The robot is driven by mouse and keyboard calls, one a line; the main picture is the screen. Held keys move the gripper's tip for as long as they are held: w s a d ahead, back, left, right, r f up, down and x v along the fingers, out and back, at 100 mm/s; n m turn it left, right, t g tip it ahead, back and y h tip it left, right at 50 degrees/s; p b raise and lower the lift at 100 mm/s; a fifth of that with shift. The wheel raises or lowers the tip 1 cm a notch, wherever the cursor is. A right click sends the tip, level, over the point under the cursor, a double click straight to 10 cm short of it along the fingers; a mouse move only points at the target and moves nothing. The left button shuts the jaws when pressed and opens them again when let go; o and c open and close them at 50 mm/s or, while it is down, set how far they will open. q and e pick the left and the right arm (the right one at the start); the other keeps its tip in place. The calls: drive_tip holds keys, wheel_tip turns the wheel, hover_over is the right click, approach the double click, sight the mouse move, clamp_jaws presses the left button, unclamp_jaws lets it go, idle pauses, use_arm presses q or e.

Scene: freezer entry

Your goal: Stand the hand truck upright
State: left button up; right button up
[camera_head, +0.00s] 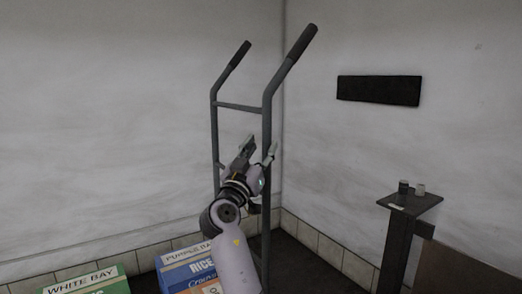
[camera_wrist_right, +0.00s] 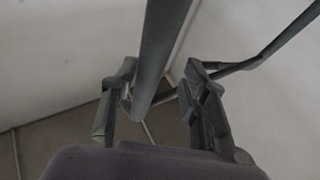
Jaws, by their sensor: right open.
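The grey hand truck (camera_head: 267,130) stands close to the room corner in the head view, its frame near vertical. Its two dark handles (camera_head: 302,43) point up and toward the right. My right gripper (camera_head: 259,150) is open in front of the frame, by the right-hand upright. In the right wrist view a grey tube of the hand truck (camera_wrist_right: 158,55) runs between the two spread fingers of the gripper (camera_wrist_right: 160,95); I cannot tell whether they touch it. The truck's lower part is hidden behind my arm. My left gripper is not in view.
A green box marked White Bay (camera_head: 88,283) and a blue rice box (camera_head: 186,268) sit at the bottom left. A dark stand (camera_head: 400,235) with two small cylinders is at the right. A black panel (camera_head: 379,90) hangs on the right wall.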

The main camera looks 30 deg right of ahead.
drive_tip(key=v, duration=1.2)
